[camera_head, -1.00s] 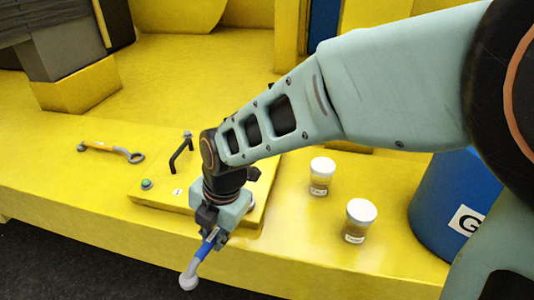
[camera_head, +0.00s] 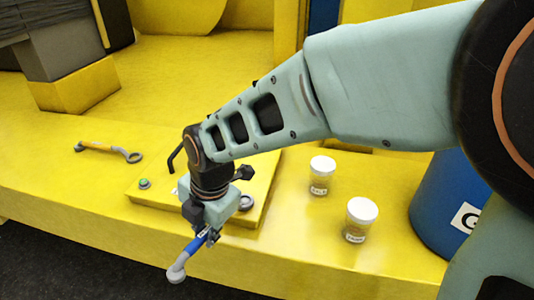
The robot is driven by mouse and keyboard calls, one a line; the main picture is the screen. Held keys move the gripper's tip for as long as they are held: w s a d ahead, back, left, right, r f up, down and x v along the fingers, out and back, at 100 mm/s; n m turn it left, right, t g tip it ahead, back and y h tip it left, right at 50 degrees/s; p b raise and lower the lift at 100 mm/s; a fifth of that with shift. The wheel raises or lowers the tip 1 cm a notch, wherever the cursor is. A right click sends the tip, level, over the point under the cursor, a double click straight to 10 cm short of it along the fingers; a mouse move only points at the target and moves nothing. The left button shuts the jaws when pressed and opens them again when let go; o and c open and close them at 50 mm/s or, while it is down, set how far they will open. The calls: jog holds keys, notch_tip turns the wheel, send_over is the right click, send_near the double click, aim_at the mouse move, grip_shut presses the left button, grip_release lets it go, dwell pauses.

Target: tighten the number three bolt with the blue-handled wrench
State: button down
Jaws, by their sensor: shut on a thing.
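My gripper (camera_head: 206,234) is shut on the blue-handled wrench (camera_head: 193,246). The wrench slants down to the lower left, and its grey end (camera_head: 176,272) hangs out past the front edge of the yellow ledge. Its other end is mostly hidden at the gripper. A yellow raised panel (camera_head: 262,180) lies behind and under my gripper. A bolt (camera_head: 246,202) shows on the panel just right of the gripper; I cannot read its number. My wrist hides the middle of the panel.
The panel carries a green button (camera_head: 144,183) and a black handle (camera_head: 174,158). Two white-lidded jars (camera_head: 322,175) (camera_head: 361,219) stand to the right, before a blue drum (camera_head: 448,200).

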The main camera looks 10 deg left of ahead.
jog(key=shift+a, duration=0.1)
jog(key=shift+w+a+r+m+b, duration=0.1)
jog(key=shift+w+a+m+b, duration=0.15)
jog(key=shift+a+m+b, duration=0.15)
dwell(0.5)
jog(key=shift+w+a+m, duration=0.15)
jog(key=shift+a+m, duration=0.2)
jog(key=shift+m, duration=0.05)
jog(key=shift+s+d+n+p, duration=0.3)
jog(key=shift+d+n+p, duration=0.25)
jog(key=shift+n+p, duration=0.1)
dwell(0.4)
